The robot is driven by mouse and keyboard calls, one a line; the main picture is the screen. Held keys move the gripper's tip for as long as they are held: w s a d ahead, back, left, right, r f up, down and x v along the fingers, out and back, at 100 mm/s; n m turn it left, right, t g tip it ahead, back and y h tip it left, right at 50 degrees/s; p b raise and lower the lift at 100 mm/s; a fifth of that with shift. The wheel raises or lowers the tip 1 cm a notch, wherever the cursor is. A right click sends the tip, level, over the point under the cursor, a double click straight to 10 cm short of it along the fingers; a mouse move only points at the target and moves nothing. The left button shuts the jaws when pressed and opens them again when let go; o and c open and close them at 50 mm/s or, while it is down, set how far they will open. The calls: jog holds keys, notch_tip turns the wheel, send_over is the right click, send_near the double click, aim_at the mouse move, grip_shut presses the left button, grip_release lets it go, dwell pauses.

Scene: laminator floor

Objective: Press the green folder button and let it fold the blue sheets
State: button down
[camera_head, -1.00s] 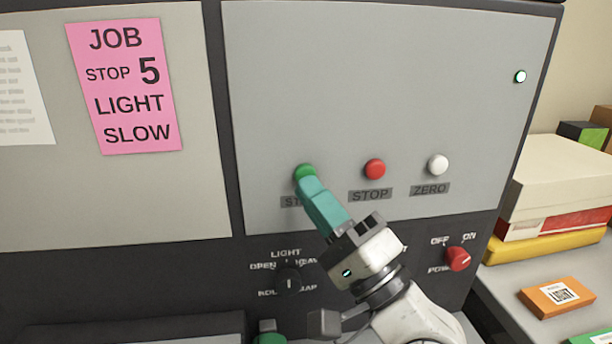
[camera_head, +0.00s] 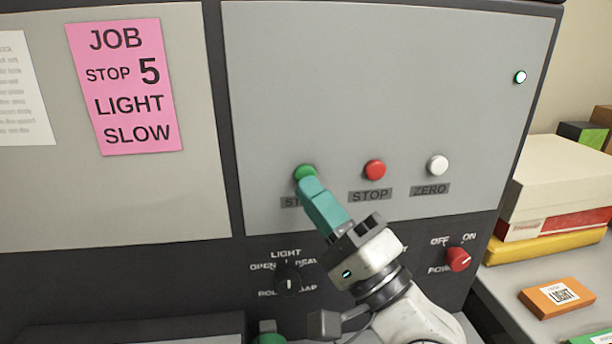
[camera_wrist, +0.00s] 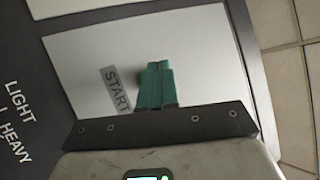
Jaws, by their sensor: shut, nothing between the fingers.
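The green button (camera_head: 305,171) sits on the grey panel (camera_head: 390,80), above a label that my fingers partly cover. The wrist view shows that label (camera_wrist: 116,90) reading START. My gripper (camera_head: 308,184) is shut and empty. Its teal fingertips overlap the lower edge of the green button in the head view; whether they press it in I cannot tell. In the wrist view the shut fingers (camera_wrist: 155,72) point at the panel beside the label, and they hide the button. No blue sheets show in either view.
The red STOP button (camera_head: 375,169) and white ZERO button (camera_head: 438,165) are to the right. Below are a dark selector knob (camera_head: 288,281) and the red power knob (camera_head: 458,259). A pink note (camera_head: 124,87) reads JOB STOP 5 LIGHT SLOW. Boxes (camera_head: 562,180) stand at right.

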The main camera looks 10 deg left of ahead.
jog(key=shift+w, duration=0.15)
dwell(0.6)
jog(key=shift+w+a, duration=0.15)
jog(key=shift+w, duration=0.1)
